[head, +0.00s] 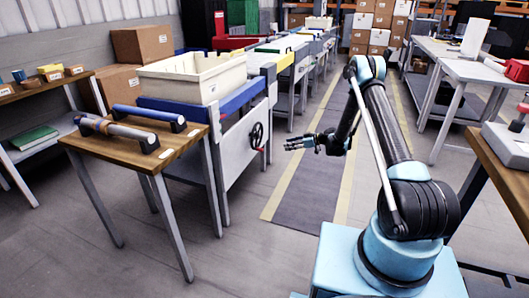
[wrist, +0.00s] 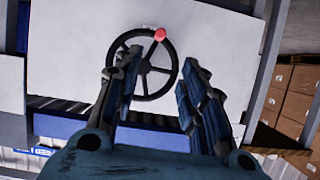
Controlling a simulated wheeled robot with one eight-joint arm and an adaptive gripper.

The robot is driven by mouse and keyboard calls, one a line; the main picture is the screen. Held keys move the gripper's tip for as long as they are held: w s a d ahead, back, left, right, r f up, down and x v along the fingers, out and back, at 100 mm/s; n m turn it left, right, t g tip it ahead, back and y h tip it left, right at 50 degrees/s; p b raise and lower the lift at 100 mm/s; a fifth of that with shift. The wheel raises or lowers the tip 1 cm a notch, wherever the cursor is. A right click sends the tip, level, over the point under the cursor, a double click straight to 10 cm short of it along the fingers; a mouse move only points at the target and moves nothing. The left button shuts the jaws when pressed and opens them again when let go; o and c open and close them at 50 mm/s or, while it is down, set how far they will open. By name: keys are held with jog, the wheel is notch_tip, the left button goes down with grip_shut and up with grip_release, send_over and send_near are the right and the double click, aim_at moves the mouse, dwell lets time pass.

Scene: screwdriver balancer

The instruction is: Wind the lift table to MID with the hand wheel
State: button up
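The hand wheel (head: 256,135) is a black spoked wheel on the light grey side panel of the lift table (head: 236,150). In the wrist view the hand wheel (wrist: 128,82) has a red knob (wrist: 160,34) on its rim at the upper right. My gripper (head: 296,143) is to the right of the wheel in the head view, apart from it. In the wrist view my gripper (wrist: 162,75) is open, its two fingers spread with the wheel seen beyond and between them. The left finger covers part of the wheel's left rim. No MID mark is readable.
A cream crate (head: 190,77) sits on top of the lift table. A wooden side table (head: 135,140) with two blue-and-grey tools stands at its left. The floor mat (head: 312,180) in the aisle is clear. Cardboard boxes (wrist: 295,95) show at the right in the wrist view.

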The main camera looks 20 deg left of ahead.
jog(key=x, duration=1.7)
jog(key=shift+a+f, duration=0.15)
jog(key=shift+a, duration=0.1)
jog(key=shift+s, duration=0.1)
grip_shut()
